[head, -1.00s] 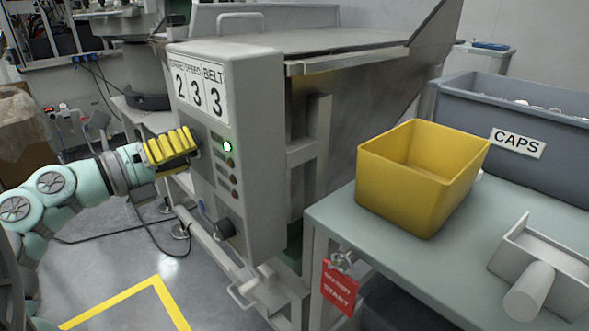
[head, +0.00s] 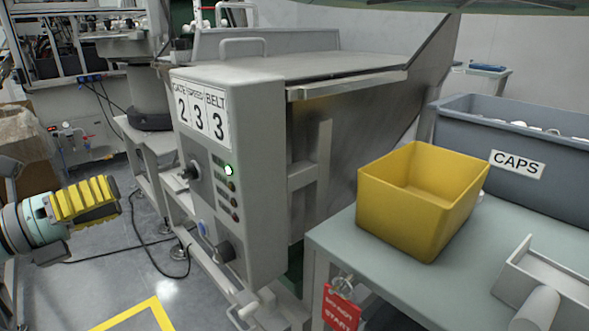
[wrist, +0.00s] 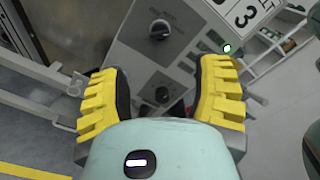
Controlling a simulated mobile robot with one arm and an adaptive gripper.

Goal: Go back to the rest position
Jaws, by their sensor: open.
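My gripper (head: 88,201) is at the left of the head view, in free air left of the grey control box (head: 255,185). The wrist view shows its two yellow ribbed fingers (wrist: 162,95) wide apart with nothing between them. My gripper is apart from the box.
A yellow bin (head: 420,205) and a grey CAPS crate (head: 460,130) stand on the table (head: 345,235) at the right. A red tag (head: 341,308) hangs at the table's front. Cables (head: 150,250) lie on the floor.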

